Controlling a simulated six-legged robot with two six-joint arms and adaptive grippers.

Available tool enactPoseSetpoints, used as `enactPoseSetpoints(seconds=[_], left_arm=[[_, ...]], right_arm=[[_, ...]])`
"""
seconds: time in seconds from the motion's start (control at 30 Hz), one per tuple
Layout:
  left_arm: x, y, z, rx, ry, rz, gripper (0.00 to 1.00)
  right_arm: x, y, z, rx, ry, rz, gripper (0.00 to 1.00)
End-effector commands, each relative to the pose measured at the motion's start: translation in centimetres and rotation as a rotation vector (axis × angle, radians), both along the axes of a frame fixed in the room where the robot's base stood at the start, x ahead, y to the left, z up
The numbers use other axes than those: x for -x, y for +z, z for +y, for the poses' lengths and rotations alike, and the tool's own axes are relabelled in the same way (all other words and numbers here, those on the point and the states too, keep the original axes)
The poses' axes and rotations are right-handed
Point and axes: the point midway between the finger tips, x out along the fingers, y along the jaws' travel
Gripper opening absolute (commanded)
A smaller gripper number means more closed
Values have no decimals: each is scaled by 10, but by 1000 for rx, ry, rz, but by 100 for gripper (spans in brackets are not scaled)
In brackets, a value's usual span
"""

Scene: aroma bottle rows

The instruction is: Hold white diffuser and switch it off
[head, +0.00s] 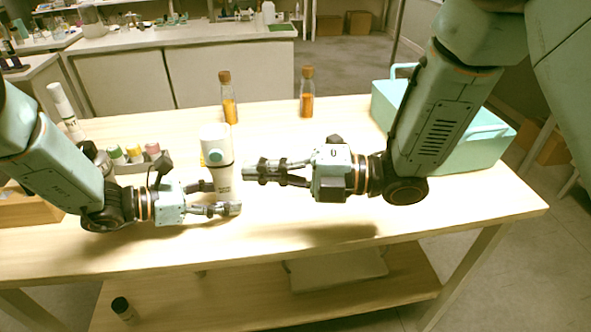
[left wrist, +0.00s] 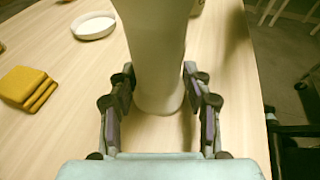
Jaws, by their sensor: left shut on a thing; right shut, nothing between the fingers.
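The white diffuser (head: 217,150) stands upright on the table, with a round teal button (head: 215,156) on its upper front. My left gripper (head: 222,198) is shut around its lower body. In the left wrist view, the diffuser (left wrist: 157,60) is between the two fingers, and its base rests on the table. My right gripper (head: 250,170) is shut and empty, just right of the diffuser, with its fingertips pointing at its side a little below the button's height.
Two orange bottles with corks (head: 229,100) (head: 306,95) stand behind. A teal crate (head: 470,150) is at the right. Several small coloured-lid jars (head: 134,153) and another white bottle (head: 62,105) are at the left. Yellow cloths (left wrist: 25,86) and a white dish (left wrist: 93,27) show in the wrist view.

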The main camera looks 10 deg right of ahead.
Motion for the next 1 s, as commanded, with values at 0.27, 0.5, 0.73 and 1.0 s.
enactPoseSetpoints(seconds=[0.27,0.5,0.73,1.0], left_arm=[[1,-3,0,-6,0,5,32],[1,-3,0,-6,0,4,32],[1,-3,0,-5,1,4,32],[1,-2,0,-5,0,3,56]], right_arm=[[7,1,-34,-4,-4,0,0],[11,0,-51,0,-1,1,0],[13,0,-54,0,1,0,0],[13,0,-54,1,1,0,0]])
